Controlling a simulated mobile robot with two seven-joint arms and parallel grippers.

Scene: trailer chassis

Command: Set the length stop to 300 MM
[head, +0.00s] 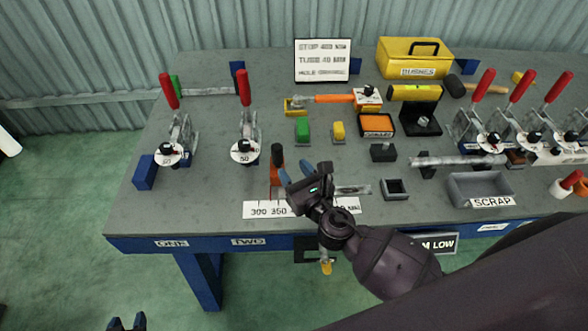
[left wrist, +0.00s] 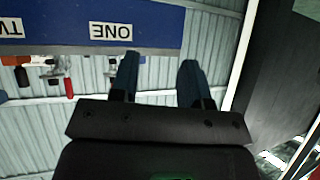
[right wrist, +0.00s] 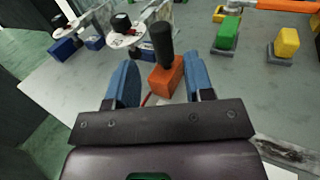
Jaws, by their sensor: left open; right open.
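The length stop is an orange block with an upright black handle (head: 277,160). It stands at the left part of the white scale strip (head: 262,210), near the "300 350" marks; the middle of the strip is hidden by my right gripper. My right gripper (head: 294,173) is open just right of the stop. In the right wrist view the orange block (right wrist: 166,78) shows just beyond and between the open fingertips (right wrist: 160,75); I cannot tell whether they touch it. My left gripper (head: 127,321) is open and empty, low in front of the table, with its fingers also in the left wrist view (left wrist: 157,75).
A white sign (head: 323,62) with small text stands at the back. Toggle clamps with red handles (head: 245,88) stand left and right. A metal bar (head: 460,160) and a scrap tray (head: 480,188) lie on the right. The table's blue front edge (head: 200,243) is near.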

